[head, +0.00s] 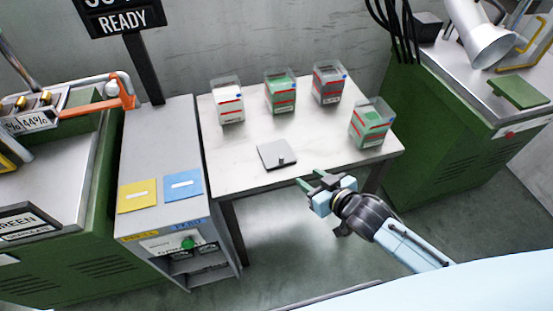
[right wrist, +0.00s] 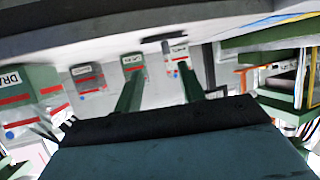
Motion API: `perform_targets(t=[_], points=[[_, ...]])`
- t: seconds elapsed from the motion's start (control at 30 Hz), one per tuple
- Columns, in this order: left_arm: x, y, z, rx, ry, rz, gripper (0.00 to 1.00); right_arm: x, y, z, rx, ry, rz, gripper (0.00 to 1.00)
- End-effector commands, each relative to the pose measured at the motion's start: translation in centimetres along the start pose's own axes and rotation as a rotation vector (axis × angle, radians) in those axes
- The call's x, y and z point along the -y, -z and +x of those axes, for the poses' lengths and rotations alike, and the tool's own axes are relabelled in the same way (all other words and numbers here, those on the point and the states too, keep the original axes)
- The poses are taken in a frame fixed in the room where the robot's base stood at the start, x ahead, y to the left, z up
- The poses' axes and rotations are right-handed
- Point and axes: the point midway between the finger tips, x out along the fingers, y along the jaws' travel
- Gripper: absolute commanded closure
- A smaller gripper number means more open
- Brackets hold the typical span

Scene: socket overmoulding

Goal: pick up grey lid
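The grey lid (head: 277,154) is a flat square plate with a small dark knob near its front edge. It lies on the white table (head: 235,176), near the table's front edge. My right gripper (head: 308,179) is just to the right and front of the lid in the head view, apart from it. Its two green fingers are spread with nothing between them. The right wrist view also shows the open fingers (right wrist: 158,88), pointing towards the bins. My left gripper is not in view.
Several clear bins stand at the back and right of the table, including a white-filled one (head: 229,104) and a green-filled one (head: 370,127). A grey cabinet (head: 150,150) with yellow (head: 137,196) and blue (head: 183,186) pads adjoins the left. The tabletop around the lid is clear.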

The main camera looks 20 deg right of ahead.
Motion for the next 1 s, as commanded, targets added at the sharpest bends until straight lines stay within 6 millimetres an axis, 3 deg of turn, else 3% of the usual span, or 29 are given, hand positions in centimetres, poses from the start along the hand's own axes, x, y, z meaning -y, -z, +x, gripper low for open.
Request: perform_targets(t=[0.17, 0.5, 0.73, 1.0], points=[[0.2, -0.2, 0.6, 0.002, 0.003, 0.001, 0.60, 0.5, 1.4, 1.1, -0.032, 0.014, -0.001, 0.60], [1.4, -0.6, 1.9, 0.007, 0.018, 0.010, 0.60, 0.6, 1.5, 7.0, -0.030, 0.014, 0.001, 0.60], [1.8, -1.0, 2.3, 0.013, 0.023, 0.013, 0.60, 0.7, 1.6, 8.6, -0.029, 0.014, 0.000, 0.60], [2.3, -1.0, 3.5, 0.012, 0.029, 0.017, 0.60, 0.9, 1.8, 12.4, -0.030, 0.014, 0.000, 0.60]])
